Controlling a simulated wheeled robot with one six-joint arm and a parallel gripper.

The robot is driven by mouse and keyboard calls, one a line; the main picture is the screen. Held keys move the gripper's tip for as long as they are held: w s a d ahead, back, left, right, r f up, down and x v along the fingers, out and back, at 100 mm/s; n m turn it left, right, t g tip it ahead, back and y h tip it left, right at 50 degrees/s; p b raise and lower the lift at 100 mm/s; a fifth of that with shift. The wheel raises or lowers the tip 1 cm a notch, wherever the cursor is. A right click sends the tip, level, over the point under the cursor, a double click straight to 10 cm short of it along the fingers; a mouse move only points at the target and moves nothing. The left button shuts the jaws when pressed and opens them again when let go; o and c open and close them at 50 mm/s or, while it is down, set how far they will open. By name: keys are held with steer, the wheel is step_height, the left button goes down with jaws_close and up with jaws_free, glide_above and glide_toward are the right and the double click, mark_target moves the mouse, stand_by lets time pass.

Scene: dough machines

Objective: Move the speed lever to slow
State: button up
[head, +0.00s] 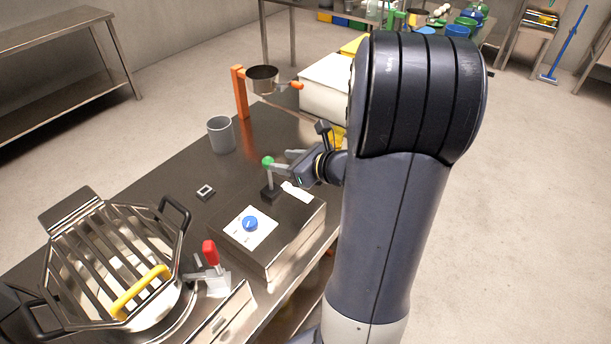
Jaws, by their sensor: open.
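A lever with a green ball knob (268,161) stands close to upright on the metal control box (258,262), likely the speed lever. Its dark base sits beside a white label (297,192) whose writing is too small to read. My gripper (282,161) reaches in from the right at about knob height. It is open, and its fingertips are close to the knob and stem. I cannot tell whether they touch the lever.
A blue dial (250,224) sits on the box's white panel. A mixing bowl (155,305) under a bar guard (90,235) and a red-handled lever (210,252) are at the front left. A grey cup (221,135) and an orange stand (240,92) are behind.

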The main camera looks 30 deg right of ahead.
mark_target(270, 159)
steer(key=shift+b+x, duration=0.75)
steer(key=shift+x, duration=1.6)
steer(key=shift+w+a+f, duration=0.15)
